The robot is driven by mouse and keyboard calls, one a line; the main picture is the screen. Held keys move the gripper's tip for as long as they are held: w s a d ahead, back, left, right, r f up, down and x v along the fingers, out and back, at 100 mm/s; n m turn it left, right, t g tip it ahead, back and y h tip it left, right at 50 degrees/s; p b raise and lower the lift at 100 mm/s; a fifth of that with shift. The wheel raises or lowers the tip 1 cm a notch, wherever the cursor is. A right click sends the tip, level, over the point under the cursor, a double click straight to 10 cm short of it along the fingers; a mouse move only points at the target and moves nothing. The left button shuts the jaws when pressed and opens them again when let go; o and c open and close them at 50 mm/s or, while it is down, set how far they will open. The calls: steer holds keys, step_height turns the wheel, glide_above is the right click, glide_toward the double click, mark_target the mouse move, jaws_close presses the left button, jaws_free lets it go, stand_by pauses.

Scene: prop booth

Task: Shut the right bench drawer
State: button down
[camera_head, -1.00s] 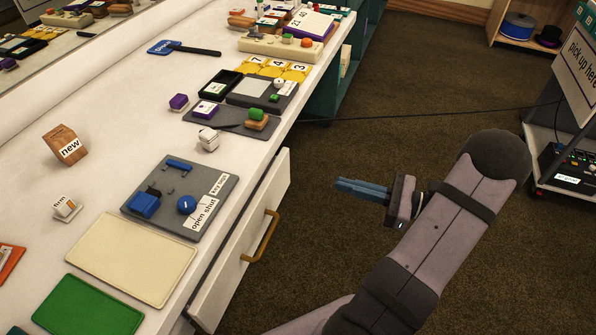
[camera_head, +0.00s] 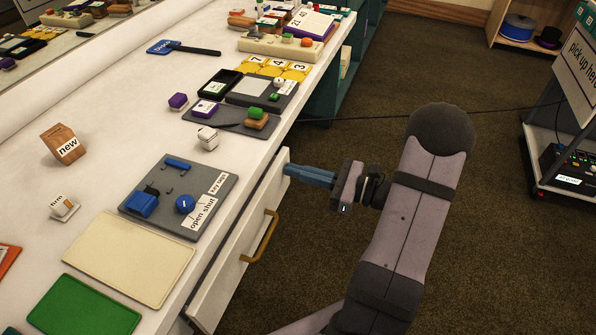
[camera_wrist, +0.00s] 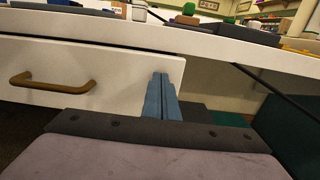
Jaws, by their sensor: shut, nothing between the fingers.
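The white drawer (camera_head: 228,270) with a brass handle (camera_head: 261,237) is at the bench's front and appears to stand out a little past the edge of the bench top. Its front also shows in the wrist view (camera_wrist: 115,71), with the handle (camera_wrist: 52,83) on the left. My gripper (camera_head: 289,170) is shut and empty. Its blue fingers point at the drawer front near its far end, right of the handle. In the wrist view the fingertips (camera_wrist: 160,76) overlap the drawer front near its right end; I cannot tell whether they touch it.
The white bench top (camera_head: 100,190) overhangs close above the fingers in the wrist view. A grey panel (camera_head: 215,212) with blue controls lies on the bench near the drawer. A black cable (camera_head: 420,113) crosses the floor behind my arm. The carpet (camera_head: 490,240) right of my arm is clear.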

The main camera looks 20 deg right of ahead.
stand_by(0.3)
steer(key=p+x, duration=0.1)
steer(key=x, duration=0.3)
steer(key=shift+w+a+r, duration=0.1)
steer(key=shift+r, duration=0.1)
steer(key=p, duration=0.1)
glide_toward(282, 166)
steer(key=s+d+f, duration=0.2)
steer(key=d, duration=0.1)
steer(key=shift+w+d+r, duration=0.1)
steer(key=shift+d+r, duration=0.05)
steer(key=shift+d, duration=0.05)
stand_by(0.4)
